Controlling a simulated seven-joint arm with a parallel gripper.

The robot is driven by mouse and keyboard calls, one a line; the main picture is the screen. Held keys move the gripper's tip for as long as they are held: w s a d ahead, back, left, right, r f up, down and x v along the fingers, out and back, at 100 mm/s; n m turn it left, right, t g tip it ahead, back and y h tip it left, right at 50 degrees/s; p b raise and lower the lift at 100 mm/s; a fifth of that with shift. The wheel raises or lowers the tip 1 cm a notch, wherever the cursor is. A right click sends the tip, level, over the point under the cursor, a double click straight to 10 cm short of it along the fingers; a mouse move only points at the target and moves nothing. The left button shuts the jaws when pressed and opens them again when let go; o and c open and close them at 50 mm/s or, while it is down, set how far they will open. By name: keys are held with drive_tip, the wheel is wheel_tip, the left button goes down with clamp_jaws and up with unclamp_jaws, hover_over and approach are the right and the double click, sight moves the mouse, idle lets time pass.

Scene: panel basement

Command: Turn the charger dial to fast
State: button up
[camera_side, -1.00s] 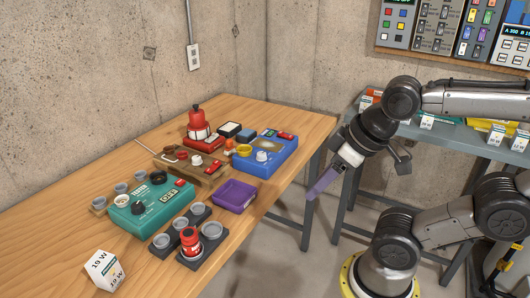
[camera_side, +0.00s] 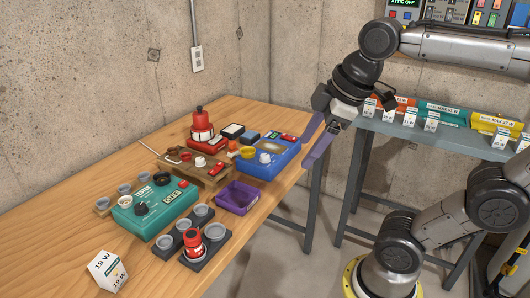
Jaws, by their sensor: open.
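A teal box (camera_side: 154,205) on the wooden table has a black dial (camera_side: 141,208), a white knob and a small display that seems to read OFF. A blue box (camera_side: 268,157) farther back has a white dial (camera_side: 265,158), a yellow ring and a tan panel. The lettering is too small to tell which box is the charger. My gripper (camera_side: 307,153) has purple fingers, spread apart and empty. It hangs in the air by the table's right edge, to the right of the blue box and touching nothing.
A purple tray (camera_side: 238,198) sits between the boxes. A red bottle-like object (camera_side: 202,124), a brown wooden block (camera_side: 195,169), grey cup holders (camera_side: 190,229) and a white 19 W block (camera_side: 108,270) also stand there. The table's left part is clear. A grey bench (camera_side: 430,140) holds labelled boxes.

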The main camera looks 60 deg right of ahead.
drive_tip(key=w+d+r+n+g, duration=0.15)
drive_tip(key=w+d+r, duration=0.25)
drive_tip(key=w, duration=0.4)
drive_tip(key=g, duration=0.4)
hover_over(265, 155)
wheel_tip(265, 155, down, 11)
drive_tip(key=shift+n+t, duration=0.25)
drive_tip(key=shift+n, duration=0.1)
wheel_tip(265, 155, down, 13)
drive_tip(key=shift+a+f, duration=0.1)
clamp_jaws()
